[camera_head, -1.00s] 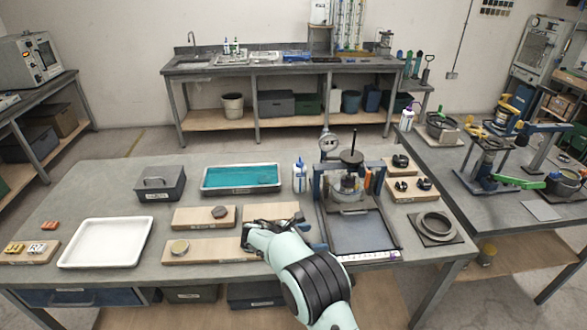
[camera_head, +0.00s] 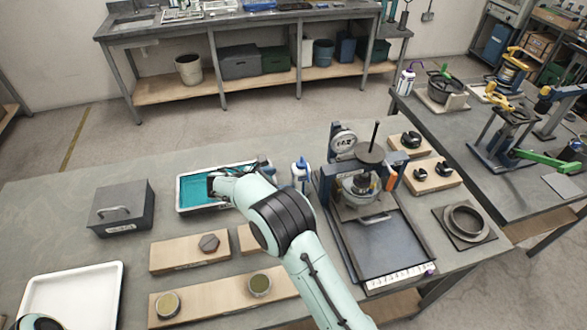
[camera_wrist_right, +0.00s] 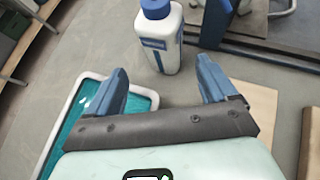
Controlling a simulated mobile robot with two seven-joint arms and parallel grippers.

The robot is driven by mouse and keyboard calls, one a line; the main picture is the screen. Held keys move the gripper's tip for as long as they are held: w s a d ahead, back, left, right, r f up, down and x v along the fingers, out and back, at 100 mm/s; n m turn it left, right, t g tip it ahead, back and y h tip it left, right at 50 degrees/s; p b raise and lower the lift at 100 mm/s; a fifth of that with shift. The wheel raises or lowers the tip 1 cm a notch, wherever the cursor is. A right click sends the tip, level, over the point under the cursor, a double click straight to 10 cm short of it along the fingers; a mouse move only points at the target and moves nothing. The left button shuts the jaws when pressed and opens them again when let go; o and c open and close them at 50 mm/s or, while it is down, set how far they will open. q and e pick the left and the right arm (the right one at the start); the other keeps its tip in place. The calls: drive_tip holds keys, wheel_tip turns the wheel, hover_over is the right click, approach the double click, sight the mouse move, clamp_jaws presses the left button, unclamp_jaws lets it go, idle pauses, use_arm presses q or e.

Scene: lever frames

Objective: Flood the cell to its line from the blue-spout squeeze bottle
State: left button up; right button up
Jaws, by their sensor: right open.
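The blue-spout squeeze bottle (camera_head: 301,175) is white with a blue cap and label. It stands upright on the near bench, right of the teal tray, and in the right wrist view (camera_wrist_right: 160,42) it is ahead of the jaws. The cell (camera_head: 361,186) sits in the loading frame right of the bottle; its line and water level are too small to make out. My right gripper (camera_wrist_right: 163,78) is open and empty, by the teal tray's right end, short of the bottle. My wrist partly hides it in the head view. My left gripper is out of view.
The teal tray (camera_head: 180,206) lies left of the bottle, beside a grey lidded box (camera_head: 121,207). A dial gauge (camera_head: 343,141) and the frame's posts stand close right of the bottle. A purple-spout bottle (camera_head: 405,80) stands on the right bench. Wooden boards (camera_head: 190,254) lie in front.

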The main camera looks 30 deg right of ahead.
sight(301, 173)
drive_tip(key=shift+s+x, duration=0.15)
drive_tip(key=shift+x, duration=2.55)
drive_tip(key=shift+s+x, duration=0.1)
drive_tip(key=shift+x, duration=2.55)
drive_tip(key=shift+d, duration=0.1)
drive_tip(key=c, duration=0.5)
drive_tip(key=shift+r, duration=1.6)
drive_tip(key=shift+r, duration=0.1)
